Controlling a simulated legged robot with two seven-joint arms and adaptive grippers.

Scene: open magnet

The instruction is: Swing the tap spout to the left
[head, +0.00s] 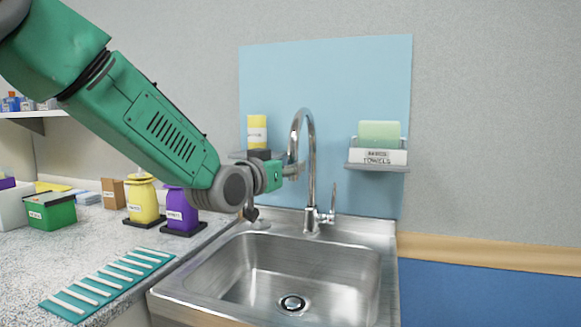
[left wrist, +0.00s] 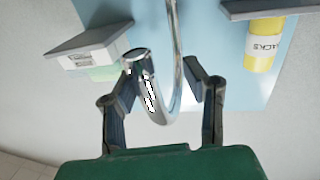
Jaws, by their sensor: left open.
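The chrome tap (head: 313,170) stands at the back of the sink, with a tall curved spout (head: 300,116) and a side lever (head: 332,200). My left gripper (head: 292,170) is at the spout's outlet end, just left of the upright pipe, and partly hides it. In the left wrist view, the spout (left wrist: 152,95) lies between the two spread fingers of my left gripper (left wrist: 162,95). The left finger is close to the spout's open end; whether it touches cannot be told. A gap shows on the right finger's side. My right gripper is not in view.
The steel sink (head: 240,245) is empty around its drain. A towel holder (head: 378,160) is on the blue panel at right, and a shelf with a yellow container (head: 257,130) at left. Purple (head: 180,212) and yellow (head: 141,200) bottles stand on the left counter.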

